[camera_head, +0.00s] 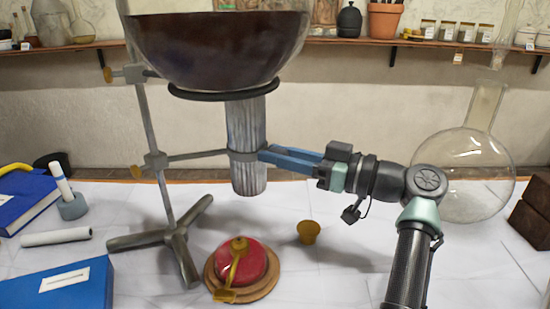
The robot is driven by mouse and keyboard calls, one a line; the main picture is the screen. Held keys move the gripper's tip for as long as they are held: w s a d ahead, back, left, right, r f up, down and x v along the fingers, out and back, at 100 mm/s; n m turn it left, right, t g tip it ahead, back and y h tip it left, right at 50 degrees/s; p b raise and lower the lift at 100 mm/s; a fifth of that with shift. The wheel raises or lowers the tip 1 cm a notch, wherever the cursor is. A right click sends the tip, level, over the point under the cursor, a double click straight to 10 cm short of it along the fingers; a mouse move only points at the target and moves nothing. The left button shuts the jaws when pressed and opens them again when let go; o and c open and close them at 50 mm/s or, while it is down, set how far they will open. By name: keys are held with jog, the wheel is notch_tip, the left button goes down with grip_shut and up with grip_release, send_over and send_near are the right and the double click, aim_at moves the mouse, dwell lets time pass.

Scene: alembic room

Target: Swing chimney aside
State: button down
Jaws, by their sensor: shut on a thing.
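The chimney (249,125) is a grey, ribbed metal cylinder hanging upright from a clamp arm on a metal stand (160,190). It is directly under a ring that holds a large bowl (215,50) of dark liquid. My gripper (265,155) reaches in from the right with its blue fingers at the chimney's right side, at clamp height. It is shut there, but the exact contact is partly hidden. A red burner (245,262) on a round wooden base sits on the table just below the chimney, with a brass piece across its front.
A small brass cup (309,232) stands right of the burner. A round glass flask (463,165) and dark bricks (532,212) are at the right. Blue books (60,287), a white tube (56,237) and a marker in a holder (72,205) lie at the left.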

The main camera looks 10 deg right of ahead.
dwell(0.4)
jog(key=c, duration=0.6)
grip_release()
jog(key=p+v, duration=0.1)
jog(key=v, duration=0.6)
jog(key=shift+s+d, duration=0.15)
jog(key=shift+d, duration=0.05)
